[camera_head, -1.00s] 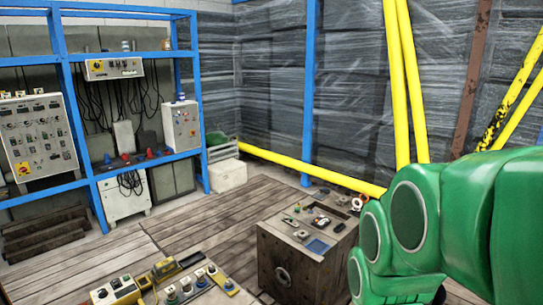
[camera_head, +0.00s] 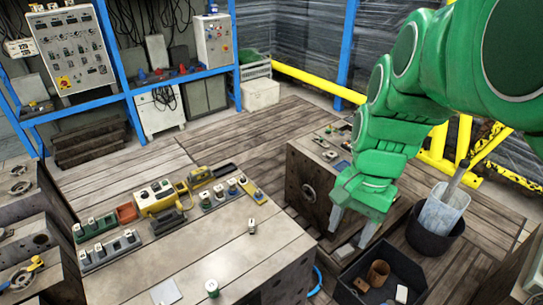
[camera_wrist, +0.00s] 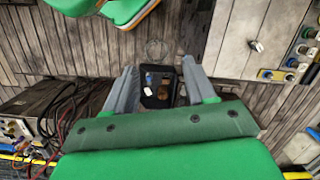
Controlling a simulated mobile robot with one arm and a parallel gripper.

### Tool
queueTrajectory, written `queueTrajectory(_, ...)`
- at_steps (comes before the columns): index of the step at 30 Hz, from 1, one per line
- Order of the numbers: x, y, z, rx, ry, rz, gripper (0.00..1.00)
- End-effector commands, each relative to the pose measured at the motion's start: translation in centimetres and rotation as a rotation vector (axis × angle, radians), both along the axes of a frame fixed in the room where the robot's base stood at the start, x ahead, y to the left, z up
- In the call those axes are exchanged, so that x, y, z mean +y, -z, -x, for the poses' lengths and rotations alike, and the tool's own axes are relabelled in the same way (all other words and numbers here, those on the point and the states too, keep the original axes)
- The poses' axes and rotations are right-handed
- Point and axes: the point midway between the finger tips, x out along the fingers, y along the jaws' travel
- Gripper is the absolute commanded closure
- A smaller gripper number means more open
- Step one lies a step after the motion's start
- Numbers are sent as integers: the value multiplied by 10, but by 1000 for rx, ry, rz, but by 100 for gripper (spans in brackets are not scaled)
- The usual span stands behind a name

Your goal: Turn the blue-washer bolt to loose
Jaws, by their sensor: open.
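My gripper (camera_head: 351,230) hangs open and empty, pointing down past the front of a dark mould block. In the wrist view its two fingers (camera_wrist: 158,72) are spread well apart, with a black tray seen far below between them. Several small white-topped pieces stand in a strip (camera_head: 228,192) on the wooden bench, left of my gripper and apart from it. In the wrist view a similar row stands at the right edge, and one piece there has a blue ring (camera_wrist: 291,63). I cannot tell whether this is the blue-washer bolt.
The mould block (camera_head: 308,180) stands behind my gripper. The black tray (camera_head: 347,283) and a dark bucket (camera_head: 432,238) stand at right.

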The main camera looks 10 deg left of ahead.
Motion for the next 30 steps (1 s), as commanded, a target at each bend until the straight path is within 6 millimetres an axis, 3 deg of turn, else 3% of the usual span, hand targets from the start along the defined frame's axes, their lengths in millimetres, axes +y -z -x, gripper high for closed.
queueTrajectory(17, 13, 16, -143, -23, 324, 123, 45)
queueTrajectory(30, 44, 53, -240, -52, 534, 191, 45)
